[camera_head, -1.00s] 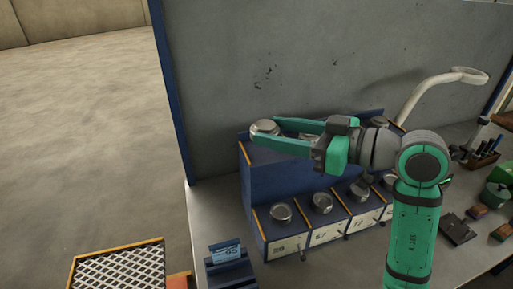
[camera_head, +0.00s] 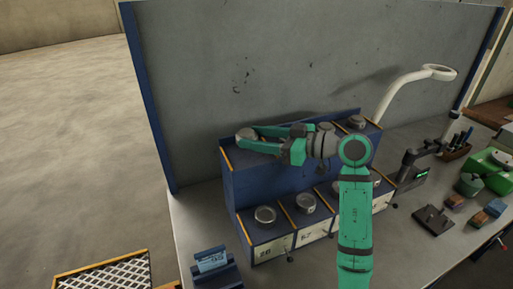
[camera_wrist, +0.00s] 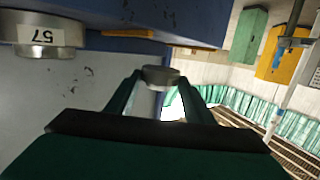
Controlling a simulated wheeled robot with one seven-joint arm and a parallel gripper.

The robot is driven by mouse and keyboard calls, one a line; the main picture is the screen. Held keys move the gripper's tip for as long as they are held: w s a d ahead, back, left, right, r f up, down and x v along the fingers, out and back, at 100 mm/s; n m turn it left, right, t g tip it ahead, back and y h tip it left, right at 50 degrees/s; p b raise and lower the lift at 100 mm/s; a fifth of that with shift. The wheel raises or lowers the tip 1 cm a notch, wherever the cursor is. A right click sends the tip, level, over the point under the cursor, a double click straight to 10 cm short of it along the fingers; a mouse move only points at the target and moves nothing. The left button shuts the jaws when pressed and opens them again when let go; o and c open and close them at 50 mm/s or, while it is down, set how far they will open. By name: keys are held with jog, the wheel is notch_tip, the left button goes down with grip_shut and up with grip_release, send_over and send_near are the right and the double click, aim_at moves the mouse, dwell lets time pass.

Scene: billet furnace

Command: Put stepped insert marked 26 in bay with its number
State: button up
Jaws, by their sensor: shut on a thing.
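My gripper (camera_head: 252,140) is shut on a round metal stepped insert (camera_head: 245,134), over the left end of the rack's upper tier. The wrist view shows the insert (camera_wrist: 160,75) between the fingertips; I cannot read a number on it. I cannot tell whether it touches the rack. The blue two-tier rack (camera_head: 238,190) has bays split by orange strips. The lower-left bay has a plate (camera_head: 265,252) that seems to read 26, and a metal piece (camera_head: 265,214) sits on top there. An insert marked 57 (camera_wrist: 42,37) shows at upper left in the wrist view.
Another insert (camera_head: 305,203) sits in the neighbouring lower bay, and one (camera_head: 355,121) on the upper tier. A blue stand with a label (camera_head: 212,261) is at front left. A grey panel (camera_head: 290,65) stands behind. A white curved lamp arm (camera_head: 398,90) rises at right.

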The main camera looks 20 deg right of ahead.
aim_at(257, 155)
jog(key=shift+w+d+f, duration=0.1)
jog(key=shift+w+f, duration=0.15)
jog(key=f, duration=0.3)
jog(key=shift+w, duration=0.2)
jog(key=shift+s+d+f, duration=0.1)
jog(key=shift+s+f, duration=0.05)
jog(key=shift+s, duration=0.05)
jog(key=shift+f, duration=0.15)
jog(key=o, duration=1.6)
jog(key=shift+c, duration=0.2)
jog(key=v, duration=1.2)
